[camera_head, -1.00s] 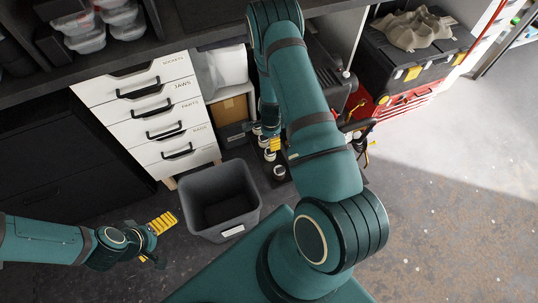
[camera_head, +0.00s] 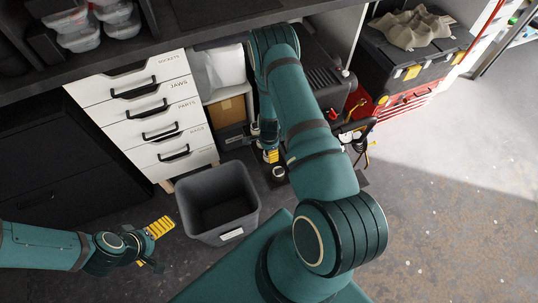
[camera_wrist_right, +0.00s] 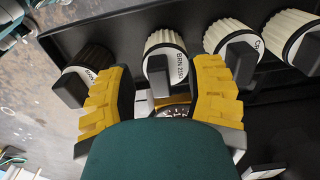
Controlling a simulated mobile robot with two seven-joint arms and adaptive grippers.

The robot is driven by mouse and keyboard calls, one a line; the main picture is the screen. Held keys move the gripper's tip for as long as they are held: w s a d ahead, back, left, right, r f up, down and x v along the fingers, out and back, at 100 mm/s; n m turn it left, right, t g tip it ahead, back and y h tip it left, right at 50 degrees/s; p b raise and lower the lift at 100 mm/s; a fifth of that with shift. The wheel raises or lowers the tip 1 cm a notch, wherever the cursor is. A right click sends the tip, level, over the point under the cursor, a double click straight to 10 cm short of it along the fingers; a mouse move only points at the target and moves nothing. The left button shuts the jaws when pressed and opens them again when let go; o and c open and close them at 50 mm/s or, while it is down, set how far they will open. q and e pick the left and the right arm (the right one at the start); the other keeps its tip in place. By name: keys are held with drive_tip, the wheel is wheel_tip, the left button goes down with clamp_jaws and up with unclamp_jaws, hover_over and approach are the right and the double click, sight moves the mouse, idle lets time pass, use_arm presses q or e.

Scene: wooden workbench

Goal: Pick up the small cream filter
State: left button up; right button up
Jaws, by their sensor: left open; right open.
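In the right wrist view, a cream ribbed filter (camera_wrist_right: 164,42) with a white label marked "BRN" stands between the fingers of my right gripper (camera_wrist_right: 162,98). The gripper is open, with one yellow-padded finger on each side of it; I cannot tell whether either touches. Two more cream filters (camera_wrist_right: 232,36) (camera_wrist_right: 290,32) stand to the right, and a dark brown one (camera_wrist_right: 92,62) to the left. In the head view, my right gripper (camera_head: 270,155) is partly hidden by my arm, beside a pale filter (camera_head: 279,172). My left gripper (camera_head: 156,243) is open and empty at lower left.
The filters stand in a black tray (camera_wrist_right: 125,22). A grey bin (camera_head: 190,213) is on the floor left of my right arm. White drawers (camera_head: 150,119) and a shelf with a cardboard box (camera_head: 228,111) are behind. A red toolbox (camera_head: 403,100) stands at the right. Floor at right is clear.

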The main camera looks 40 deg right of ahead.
clamp_jaws()
drive_tip(key=shift+r, duration=0.1)
